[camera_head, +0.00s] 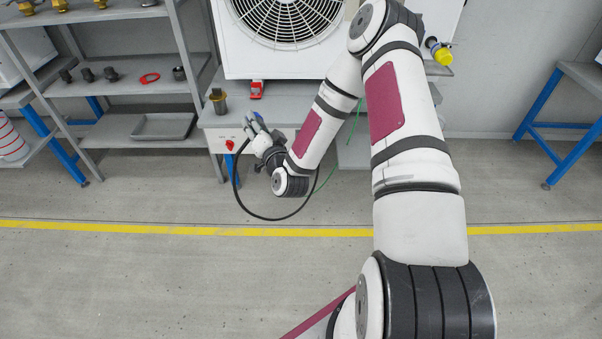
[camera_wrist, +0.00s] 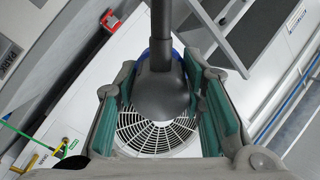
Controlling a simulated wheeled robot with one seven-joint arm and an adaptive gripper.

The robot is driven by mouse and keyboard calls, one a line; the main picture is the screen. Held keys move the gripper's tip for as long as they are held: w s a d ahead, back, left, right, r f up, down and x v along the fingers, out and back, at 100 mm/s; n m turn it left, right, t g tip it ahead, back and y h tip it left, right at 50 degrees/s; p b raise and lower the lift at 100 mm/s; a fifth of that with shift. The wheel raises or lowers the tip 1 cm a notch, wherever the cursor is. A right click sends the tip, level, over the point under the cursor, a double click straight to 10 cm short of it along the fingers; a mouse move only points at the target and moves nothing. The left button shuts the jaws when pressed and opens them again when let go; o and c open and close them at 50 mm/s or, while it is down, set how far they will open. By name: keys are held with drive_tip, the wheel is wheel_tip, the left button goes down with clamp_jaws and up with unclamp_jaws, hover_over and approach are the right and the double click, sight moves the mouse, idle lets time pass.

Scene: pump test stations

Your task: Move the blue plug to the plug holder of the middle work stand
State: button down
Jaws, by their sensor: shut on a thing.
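My gripper (camera_head: 258,128) is shut on the blue plug, in front of the middle work stand (camera_head: 300,104). In the wrist view the plug (camera_wrist: 161,92) shows as a dark grey body with a blue rim, between the green pads of my gripper (camera_wrist: 164,75). A black cable (camera_head: 264,217) runs from the plug and hangs in a loop below my gripper. A small dark and brass-coloured cup (camera_head: 218,102) stands at the left end of the stand's top; I cannot tell if it is the plug holder.
A white fan unit (camera_head: 230,45) stands behind the stand's top. A small red object (camera_head: 257,89) sits in front of it. A yellow connector (camera_head: 438,51) is at its right. Grey shelves (camera_head: 130,87) with parts stand left. The floor in front is clear.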

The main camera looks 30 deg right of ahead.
drive_tip(key=s+d+f+m+g+h+b, duration=0.1)
drive_tip(key=d+f+m+h+b, duration=0.2)
drive_tip(key=d+f+m+b, duration=0.3)
drive_tip(key=s+d+f+m+g+h+b, duration=0.1)
drive_tip(key=d+f+m+h+b, duration=0.3)
drive_tip(key=f, duration=1.1)
drive_tip(key=d+m+b, duration=0.2)
drive_tip(key=d+m, duration=0.2)
drive_tip(key=shift+s+d+g, duration=0.3)
drive_tip(key=shift+d+g, duration=0.05)
drive_tip(key=shift+g, duration=0.05)
drive_tip(key=shift+w, duration=0.15)
drive_tip(key=shift+b+x, duration=0.8)
drive_tip(key=shift+x, duration=1.95)
drive_tip(key=shift+w+d, duration=0.4)
drive_tip(key=c, duration=1)
unclamp_jaws()
drive_tip(key=shift+o, duration=0.2)
drive_tip(key=shift+f, duration=0.1)
